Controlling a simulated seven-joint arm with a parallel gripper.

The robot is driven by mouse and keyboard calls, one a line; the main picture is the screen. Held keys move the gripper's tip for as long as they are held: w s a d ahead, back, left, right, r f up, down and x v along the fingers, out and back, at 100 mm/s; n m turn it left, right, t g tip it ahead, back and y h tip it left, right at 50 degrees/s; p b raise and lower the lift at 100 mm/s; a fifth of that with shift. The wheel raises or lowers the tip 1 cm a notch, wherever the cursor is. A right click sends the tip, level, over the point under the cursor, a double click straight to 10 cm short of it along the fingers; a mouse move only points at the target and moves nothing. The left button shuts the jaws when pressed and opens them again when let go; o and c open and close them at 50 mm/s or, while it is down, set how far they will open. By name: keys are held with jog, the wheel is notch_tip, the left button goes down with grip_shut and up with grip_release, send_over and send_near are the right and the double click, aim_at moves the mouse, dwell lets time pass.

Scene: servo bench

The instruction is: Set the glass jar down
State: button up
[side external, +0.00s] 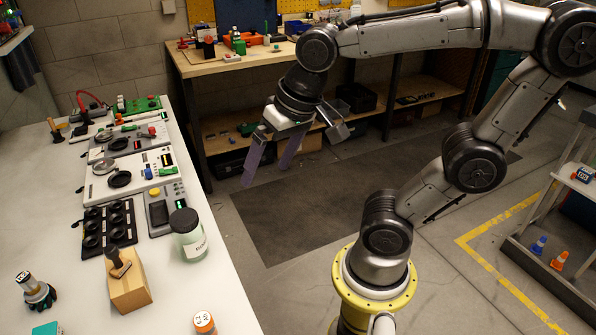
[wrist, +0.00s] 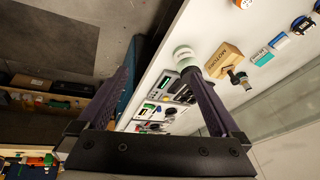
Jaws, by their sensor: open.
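The glass jar (side external: 188,237) has a dark lid and a pale body with a label. It stands upright on the white bench, near its right edge. In the wrist view the jar (wrist: 183,57) shows near the bench edge, beyond the gripper's fingers and apart from them. My gripper (side external: 266,180) is open, with nothing between its two purple-grey fingers. It hangs over the floor to the right of the bench, higher than the jar and behind it in the side view. In the wrist view the open fingers (wrist: 165,90) frame the bench edge.
A wooden workbench (side external: 235,62) stands behind. The floor beneath my gripper is clear.

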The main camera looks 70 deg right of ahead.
jog(key=s+n, duration=0.1)
jog(key=s+f+n, duration=0.1)
jog(key=s+n, duration=0.1)
jog(key=s+n+t, duration=0.1)
jog(key=s+n, duration=0.1)
jog(key=shift+d+f, duration=0.15)
jog(key=shift+d, duration=0.25)
dwell(0.8)
